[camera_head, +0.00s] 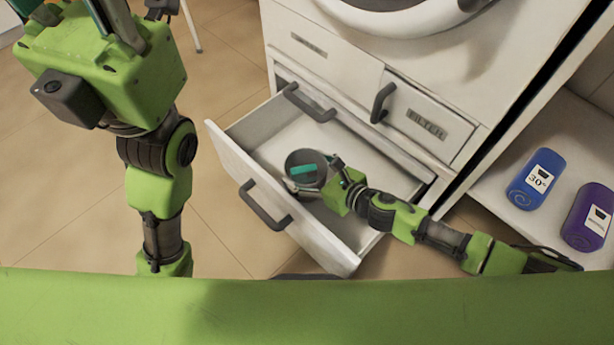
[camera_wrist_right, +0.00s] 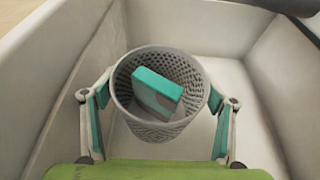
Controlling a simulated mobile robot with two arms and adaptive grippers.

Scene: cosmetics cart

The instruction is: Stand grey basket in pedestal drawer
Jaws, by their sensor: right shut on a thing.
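The grey mesh basket (camera_head: 300,157) is upright inside the open pedestal drawer (camera_head: 232,165), and a teal and grey block (camera_head: 303,169) lies in it. I cannot tell whether its base touches the drawer floor. My right gripper (camera_head: 313,174) is shut on the basket. In the right wrist view, its fingers (camera_wrist_right: 160,83) press the basket (camera_wrist_right: 155,130) from both sides, with the drawer walls around it. My left gripper (camera_head: 105,15) is at the top left of the head view, mostly cut off by the frame edge, away from the drawer.
The white washing machine (camera_head: 450,40) stands behind the drawer. Blue (camera_head: 535,180) and purple (camera_head: 588,217) rolled items lie on a shelf at right.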

